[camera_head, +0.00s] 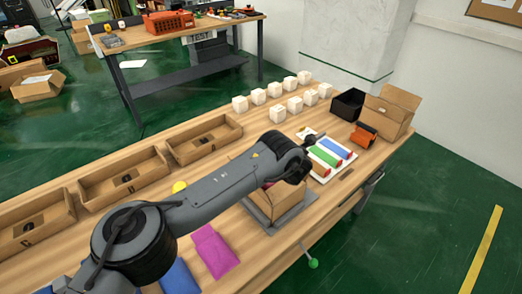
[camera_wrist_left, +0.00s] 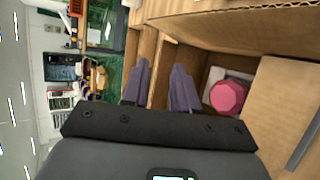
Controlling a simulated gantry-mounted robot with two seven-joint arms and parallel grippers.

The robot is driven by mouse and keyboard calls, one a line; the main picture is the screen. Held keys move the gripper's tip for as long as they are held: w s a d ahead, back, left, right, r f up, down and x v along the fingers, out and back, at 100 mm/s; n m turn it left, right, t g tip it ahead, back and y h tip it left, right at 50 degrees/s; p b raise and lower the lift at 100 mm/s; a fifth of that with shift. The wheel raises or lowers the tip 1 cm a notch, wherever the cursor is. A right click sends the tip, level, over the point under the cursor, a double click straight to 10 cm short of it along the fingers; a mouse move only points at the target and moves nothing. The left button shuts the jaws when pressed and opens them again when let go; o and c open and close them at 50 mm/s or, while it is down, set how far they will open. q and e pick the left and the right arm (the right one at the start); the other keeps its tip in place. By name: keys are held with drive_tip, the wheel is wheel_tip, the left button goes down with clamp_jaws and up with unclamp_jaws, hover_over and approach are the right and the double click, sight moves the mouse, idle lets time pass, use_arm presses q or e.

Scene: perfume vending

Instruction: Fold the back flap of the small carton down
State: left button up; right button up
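The small carton (camera_head: 285,203) stands on a grey plate (camera_head: 272,228) near the front edge of the wooden table, partly hidden by my left arm. In the left wrist view, cardboard panels of the carton (camera_wrist_left: 280,105) surround an opening with a pink faceted object (camera_wrist_left: 227,97) inside. My left gripper (camera_wrist_left: 159,72) is at the carton; its two fingers are apart, with a brown strip visible between them. I cannot tell whether they touch a flap. In the head view the arm hides the fingers and the back flap. My right gripper is not in view.
Several white boxes (camera_head: 258,96) stand along the back. A tray with coloured strips (camera_head: 332,150), a black bin (camera_head: 348,104) and an open brown box (camera_head: 388,110) are at right. Brown trays (camera_head: 203,138) line the left back. A magenta pouch (camera_head: 214,251) lies left of the carton.

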use_arm(q)
drive_tip(key=s+d+r, duration=0.3)
drive_tip(key=d+r, duration=0.1)
drive_tip(key=d, duration=0.2)
drive_tip(key=shift+p, duration=0.45)
drive_tip(key=shift+s, duration=0.1)
